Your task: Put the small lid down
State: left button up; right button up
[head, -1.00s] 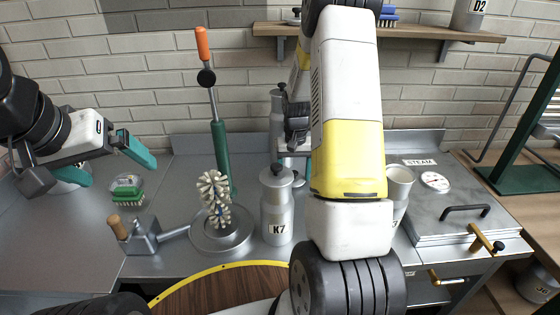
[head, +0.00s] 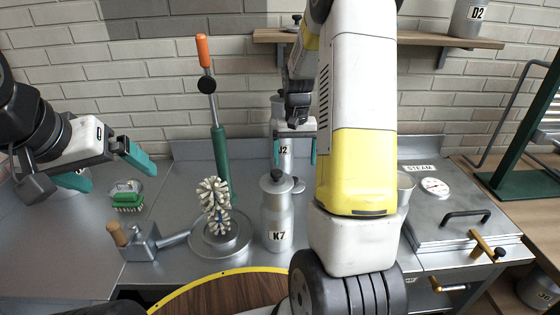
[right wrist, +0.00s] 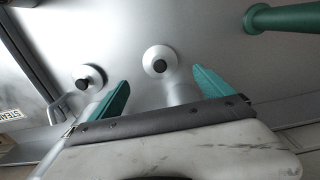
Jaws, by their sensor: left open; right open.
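My left gripper (head: 108,163) is open and empty over the left counter.
A brush (head: 214,195) stands on a round metal base, with a green post (head: 221,160) behind it. A green scrub brush (head: 128,197) lies at left. The STEAM box (head: 455,210) stands at right. A wooden shelf (head: 430,36) hangs above. The left counter has free room.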

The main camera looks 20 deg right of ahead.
jog(key=s+a+r+t, duration=0.1)
jog(key=s+a+r, duration=0.15)
jog(key=r, duration=0.25)
jog(key=s+a+r+n+t+y, duration=0.1)
jog(key=s+a+r, duration=0.15)
jog(key=r, duration=0.25)
jog(key=s+a+r+t, duration=0.1)
jog(key=s+r, duration=0.2)
jog(key=r, duration=0.2)
jog(key=s+a+r+n+t, duration=0.1)
jog(key=s+a+r, duration=0.1)
jog(key=s, duration=0.5)
jog(key=s+a+r+n+t+y, duration=0.1)
jog(key=s+a+r+t, duration=0.1)
jog(key=s+a, duration=0.2)
jog(key=s, duration=0.3)
jog(key=shift+s+a+r, duration=0.25)
jog(key=shift+s, duration=0.15)
jog(key=shift+d, duration=0.15)
